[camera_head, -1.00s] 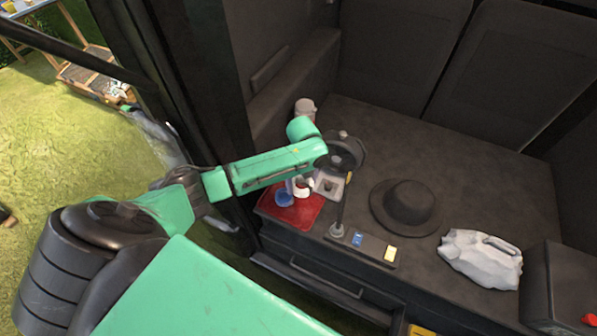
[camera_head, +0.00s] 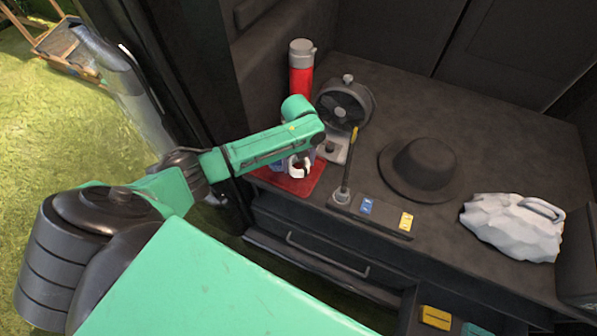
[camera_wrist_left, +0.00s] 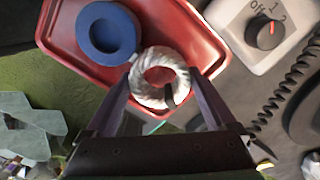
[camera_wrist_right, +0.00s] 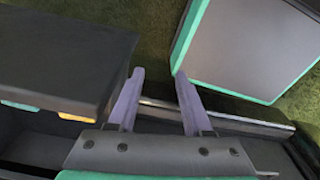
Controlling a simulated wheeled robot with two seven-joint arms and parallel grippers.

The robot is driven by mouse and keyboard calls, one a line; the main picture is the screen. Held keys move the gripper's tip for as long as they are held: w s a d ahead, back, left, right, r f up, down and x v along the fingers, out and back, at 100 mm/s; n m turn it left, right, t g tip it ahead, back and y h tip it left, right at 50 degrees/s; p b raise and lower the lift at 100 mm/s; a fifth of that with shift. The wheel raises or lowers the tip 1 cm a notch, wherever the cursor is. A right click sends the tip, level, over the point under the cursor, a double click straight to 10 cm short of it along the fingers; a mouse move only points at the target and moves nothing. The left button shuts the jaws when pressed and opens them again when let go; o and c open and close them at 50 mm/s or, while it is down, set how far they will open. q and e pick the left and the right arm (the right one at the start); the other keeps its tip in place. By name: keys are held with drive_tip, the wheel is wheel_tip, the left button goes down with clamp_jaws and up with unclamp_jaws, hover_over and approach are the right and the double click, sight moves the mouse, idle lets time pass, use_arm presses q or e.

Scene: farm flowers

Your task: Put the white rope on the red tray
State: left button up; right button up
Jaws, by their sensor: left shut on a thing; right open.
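The white rope (camera_wrist_left: 150,90) is a small coiled ring, held between the fingers of my left gripper (camera_wrist_left: 161,78). In the head view the rope (camera_head: 296,172) shows just below my left forearm, which hides most of the gripper. The red tray (camera_wrist_left: 205,57) lies under and beyond the rope in the left wrist view; the rope overlaps it near its lower edge. I cannot tell whether rope and tray touch. The tray (camera_head: 308,186) is partly covered by my arm in the head view. My right gripper (camera_wrist_right: 158,74) is open and empty.
A blue ring (camera_wrist_left: 108,33) lies on the tray beside the rope. A small fan (camera_head: 345,103), a red flask (camera_head: 301,80), a black hat (camera_head: 425,166) and a grey-white jug (camera_head: 512,228) stand on the dark surface. A drawer front (camera_head: 330,258) is below its edge.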

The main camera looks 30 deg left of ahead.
sight(299, 162)
use_arm(q)
wheel_tip(299, 162, down, 2)
drive_tip(key=shift+b, duration=0.3)
drive_tip(key=shift+w+r+p, duration=0.1)
drive_tip(key=shift+r+p, duration=0.1)
drive_tip(key=shift+p, duration=0.1)
drive_tip(key=o, duration=1.3)
drive_tip(key=shift+f, duration=0.1)
wheel_tip(299, 162, up, 12)
drive_tip(key=shift+r, duration=0.15)
use_arm(e)
drive_tip(key=shift+f, duration=0.7)
drive_tip(key=shift+s, duration=0.1)
